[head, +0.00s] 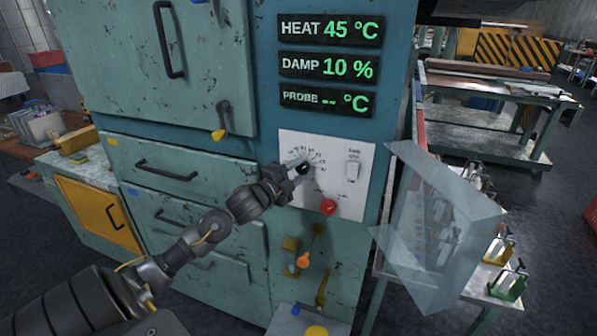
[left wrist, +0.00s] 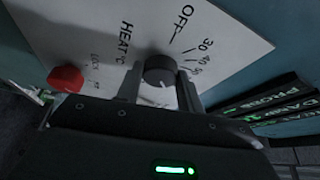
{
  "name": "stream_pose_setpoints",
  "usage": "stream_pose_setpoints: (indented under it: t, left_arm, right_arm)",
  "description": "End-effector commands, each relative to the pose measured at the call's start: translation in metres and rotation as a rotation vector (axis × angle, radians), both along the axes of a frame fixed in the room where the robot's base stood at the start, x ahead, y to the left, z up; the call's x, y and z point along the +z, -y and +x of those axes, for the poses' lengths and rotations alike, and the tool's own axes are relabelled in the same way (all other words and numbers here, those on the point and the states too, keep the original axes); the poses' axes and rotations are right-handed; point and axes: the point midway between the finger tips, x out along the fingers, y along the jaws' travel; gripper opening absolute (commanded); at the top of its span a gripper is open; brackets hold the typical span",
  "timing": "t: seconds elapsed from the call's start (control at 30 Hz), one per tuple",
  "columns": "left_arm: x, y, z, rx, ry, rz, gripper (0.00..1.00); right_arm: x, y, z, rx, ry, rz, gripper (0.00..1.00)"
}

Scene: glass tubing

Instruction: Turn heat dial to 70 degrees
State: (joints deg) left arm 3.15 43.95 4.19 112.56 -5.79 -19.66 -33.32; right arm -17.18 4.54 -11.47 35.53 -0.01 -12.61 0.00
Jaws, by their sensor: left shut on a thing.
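The heat dial is a black round knob (left wrist: 160,71) on a white control panel (head: 345,190), with a printed scale starting at OFF and 30. In the head view the knob (head: 303,169) is partly covered by my left gripper (head: 299,171). My left gripper also shows in the left wrist view (left wrist: 162,92), its two fingers on either side of the knob and shut on it. The heat display (head: 330,29) reads 45 °C. The dial's pointer is hard to read. My right gripper is not in view.
Displays for damp (head: 330,66) and probe (head: 327,99) are above. A clear glass-like box (head: 440,225) stands close on the right. Drawers (head: 175,170) are on the left.

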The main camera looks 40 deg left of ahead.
Motion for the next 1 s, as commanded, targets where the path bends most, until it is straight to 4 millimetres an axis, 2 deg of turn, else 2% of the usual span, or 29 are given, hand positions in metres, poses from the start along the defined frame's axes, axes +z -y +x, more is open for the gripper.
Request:
stream_pose_setpoints:
  t: [0.17, 0.2, 0.33, 0.67, 0.77, 1.0]
  left_arm:
    - [-0.001, 0.000, 0.000, 0.000, -0.002, -0.001, 0.15]
    - [-0.001, 0.000, 0.000, 0.000, -0.002, -0.001, 0.43]
    - [-0.001, 0.000, 0.000, 0.000, -0.001, -0.001, 0.59]
    - [-0.002, 0.000, -0.003, 0.000, -0.001, 0.000, 0.59]
    - [-0.005, -0.001, -0.012, 0.001, -0.001, 0.001, 0.59]
    - [-0.010, -0.002, -0.056, -0.002, -0.003, 0.003, 0.59]
  right_arm:
    - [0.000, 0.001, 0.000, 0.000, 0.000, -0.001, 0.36]
    - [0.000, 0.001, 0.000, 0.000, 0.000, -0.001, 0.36]
    - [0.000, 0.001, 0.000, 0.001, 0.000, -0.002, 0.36]
    - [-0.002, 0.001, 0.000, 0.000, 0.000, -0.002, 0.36]
    - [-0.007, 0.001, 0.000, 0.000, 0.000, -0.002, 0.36]
    - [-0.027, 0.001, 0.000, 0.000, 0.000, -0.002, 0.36]
